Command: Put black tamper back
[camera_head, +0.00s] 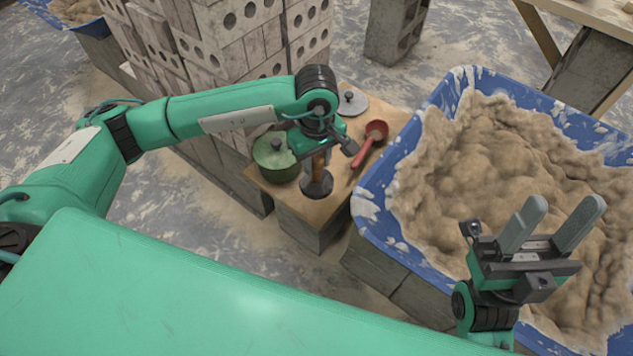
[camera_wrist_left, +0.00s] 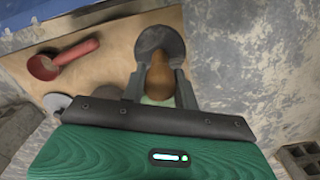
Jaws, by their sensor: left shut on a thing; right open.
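The black tamper (camera_head: 317,186) has a dark round base and a wooden handle. It is upright near the front edge of the small wooden board. My left gripper (camera_head: 319,152) is shut on its handle from above. In the left wrist view the tamper's wooden handle (camera_wrist_left: 160,78) sits between the fingers, with the grey disc beyond it overlapping the board's edge. I cannot tell whether the base touches the board or hangs just above it. My right gripper (camera_head: 563,208) is open and empty above the mortar tub.
On the wooden board (camera_head: 350,180) are a green pot (camera_head: 270,160), a red ladle (camera_head: 370,142) and a grey knobbed lid (camera_head: 352,102). A blue tub (camera_head: 372,190) of mortar stands to the right. Stacked bricks (camera_head: 225,45) rise behind the left arm.

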